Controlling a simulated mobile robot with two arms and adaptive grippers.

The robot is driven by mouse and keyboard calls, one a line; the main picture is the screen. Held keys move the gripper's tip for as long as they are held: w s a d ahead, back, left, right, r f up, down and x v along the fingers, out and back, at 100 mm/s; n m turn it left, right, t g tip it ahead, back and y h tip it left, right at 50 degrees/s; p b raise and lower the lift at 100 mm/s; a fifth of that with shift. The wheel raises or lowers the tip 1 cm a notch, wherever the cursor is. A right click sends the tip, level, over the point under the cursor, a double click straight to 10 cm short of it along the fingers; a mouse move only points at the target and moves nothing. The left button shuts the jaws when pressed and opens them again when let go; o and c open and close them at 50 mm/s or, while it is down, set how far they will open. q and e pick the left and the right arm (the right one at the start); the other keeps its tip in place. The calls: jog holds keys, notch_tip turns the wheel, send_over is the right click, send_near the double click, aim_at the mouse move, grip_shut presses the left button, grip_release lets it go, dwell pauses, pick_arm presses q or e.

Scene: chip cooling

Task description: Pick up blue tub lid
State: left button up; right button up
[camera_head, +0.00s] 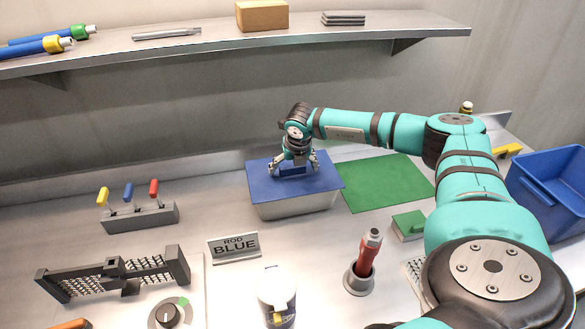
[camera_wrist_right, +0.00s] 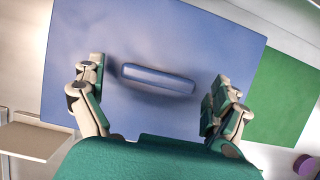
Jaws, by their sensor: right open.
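The blue tub lid (camera_head: 262,180) lies flat on a metal tub (camera_head: 292,207) at the middle of the worktop. In the right wrist view the lid (camera_wrist_right: 180,40) fills the centre, with its raised blue handle (camera_wrist_right: 158,79) across the middle. My right gripper (camera_head: 293,168) is over the lid at the handle. In the right wrist view its two fingers (camera_wrist_right: 158,97) are spread, one on each side of the handle, with gaps to it. It holds nothing. My left gripper is not in view.
A green mat (camera_head: 385,182) lies right of the tub. A red-handled tool (camera_head: 369,255) stands in a holder. A blue bin (camera_head: 552,190) is at far right. A shelf (camera_head: 230,38) runs above the back.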

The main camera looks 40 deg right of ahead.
jog(key=c, duration=1.2)
jog(key=shift+r, duration=0.2)
jog(key=shift+c, duration=0.2)
